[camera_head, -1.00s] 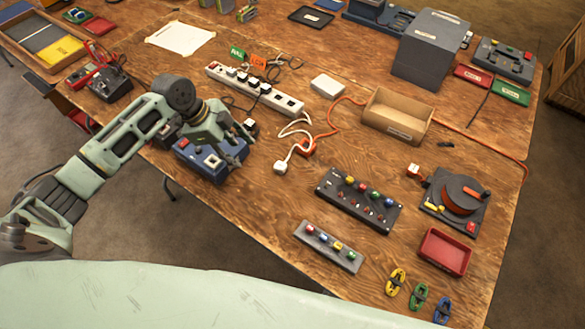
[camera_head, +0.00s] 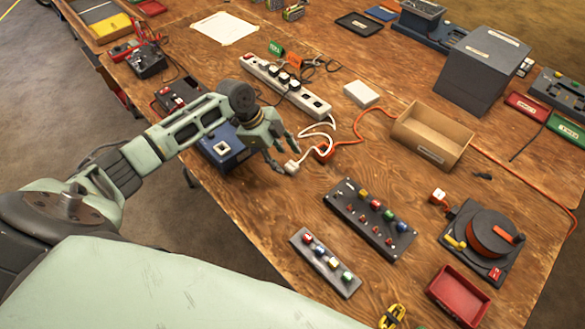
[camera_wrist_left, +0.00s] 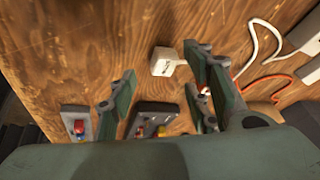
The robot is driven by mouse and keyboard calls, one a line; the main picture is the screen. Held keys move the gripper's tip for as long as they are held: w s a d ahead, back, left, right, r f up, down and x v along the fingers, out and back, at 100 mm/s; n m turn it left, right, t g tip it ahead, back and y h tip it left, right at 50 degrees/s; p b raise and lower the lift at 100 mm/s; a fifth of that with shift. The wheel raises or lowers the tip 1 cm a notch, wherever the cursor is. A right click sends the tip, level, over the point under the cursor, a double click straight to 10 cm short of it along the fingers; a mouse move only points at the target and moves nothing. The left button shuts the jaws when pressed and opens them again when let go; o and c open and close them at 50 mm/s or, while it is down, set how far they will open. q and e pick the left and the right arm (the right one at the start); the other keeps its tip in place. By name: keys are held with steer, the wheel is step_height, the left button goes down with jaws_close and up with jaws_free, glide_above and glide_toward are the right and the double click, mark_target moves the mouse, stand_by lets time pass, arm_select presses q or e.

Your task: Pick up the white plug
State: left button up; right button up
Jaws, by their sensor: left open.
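In the left wrist view the white plug (camera_wrist_left: 164,62) shows just beyond the gap between the open fingers (camera_wrist_left: 162,82). I cannot tell whether a finger touches it. My right gripper is not in view.
A white power strip (camera_head: 286,84) with several dark plugs lies behind the gripper. A blue box (camera_head: 222,148) sits under my left wrist. A black button panel (camera_head: 370,218) lies in front, and a cardboard tray (camera_head: 432,134) stands to the right. Table is clear around the plug's front.

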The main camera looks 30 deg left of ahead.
mark_target(290, 167)
arm_select(q)
steer(key=x, duration=0.4)
steer(key=shift+d+f+p, duration=0.1)
steer(key=shift+d+p, duration=0.1)
steer(key=shift+p, duration=0.2)
jaws_close()
